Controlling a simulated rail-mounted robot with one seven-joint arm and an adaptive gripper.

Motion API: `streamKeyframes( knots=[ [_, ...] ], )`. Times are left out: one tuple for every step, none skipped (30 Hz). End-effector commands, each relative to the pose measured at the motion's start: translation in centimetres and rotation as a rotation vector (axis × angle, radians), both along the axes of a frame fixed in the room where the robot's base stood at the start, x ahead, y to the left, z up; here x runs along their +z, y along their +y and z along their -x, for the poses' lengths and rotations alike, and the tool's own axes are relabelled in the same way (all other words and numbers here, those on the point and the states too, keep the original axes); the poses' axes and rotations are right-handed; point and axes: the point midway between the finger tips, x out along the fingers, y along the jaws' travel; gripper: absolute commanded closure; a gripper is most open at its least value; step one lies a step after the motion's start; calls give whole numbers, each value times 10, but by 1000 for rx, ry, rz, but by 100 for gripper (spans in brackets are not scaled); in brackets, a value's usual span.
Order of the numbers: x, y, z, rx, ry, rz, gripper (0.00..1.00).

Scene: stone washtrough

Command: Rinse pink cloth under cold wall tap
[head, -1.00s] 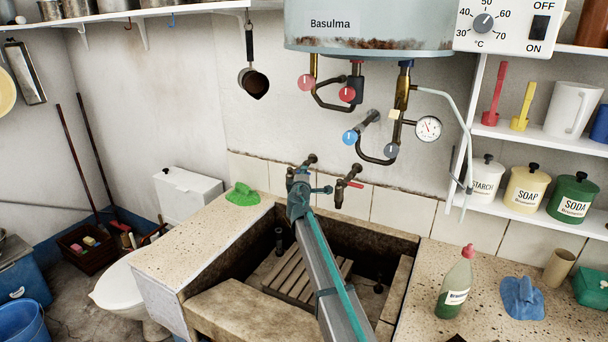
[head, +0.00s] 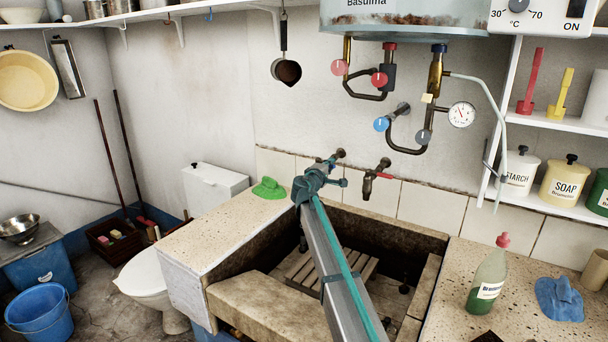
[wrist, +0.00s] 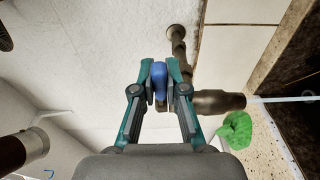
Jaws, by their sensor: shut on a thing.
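In the wrist view, my gripper (wrist: 159,78) is shut on a blue handle (wrist: 159,68) of the cold wall tap (wrist: 208,101). A thin pale stream (wrist: 285,99) leaves the tap's dark spout, pointing towards the trough. In the head view, my gripper (head: 318,176) is at the left tap by the tiled wall, and my arm hides most of that tap. The stone trough (head: 262,302) lies below, with a wooden slatted rack (head: 301,268) inside. I see no pink cloth in either view. Part of the trough floor is hidden behind my arm.
A red-handled tap (head: 383,171) is close at the right. A green cloth (head: 268,188) lies on the left ledge; a blue cloth (head: 559,299) and green bottle (head: 487,282) are on the right counter. Pipes and a gauge (head: 461,115) hang above.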

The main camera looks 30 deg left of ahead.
Motion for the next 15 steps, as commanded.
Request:
streamKeyframes(
  knots=[
    [-1, -2, -1, -5, 0, -1, 100],
    [0, -3, -2, -8, 0, 0, 100],
    [0, -3, -2, -9, 0, 0, 100],
    [0, -3, -2, -8, 0, 0, 100],
    [1, -3, -1, -8, 1, 0, 100],
    [1, -2, -1, -7, 0, 0, 100],
    [1, -2, -1, -7, 0, 0, 100],
    [0, -2, -1, -7, 0, 0, 100],
    [1, -2, -1, -6, 0, 0, 100],
    [0, -2, -1, -6, 0, 0, 86],
    [0, -2, -1, -6, 0, 0, 82],
    [0, -2, -1, -6, 0, 0, 75],
    [0, -2, -1, -6, 0, 0, 70],
    [0, -2, -1, -6, 0, 0, 65],
    [0, -2, -1, -6, 0, 0, 61]
  ],
)
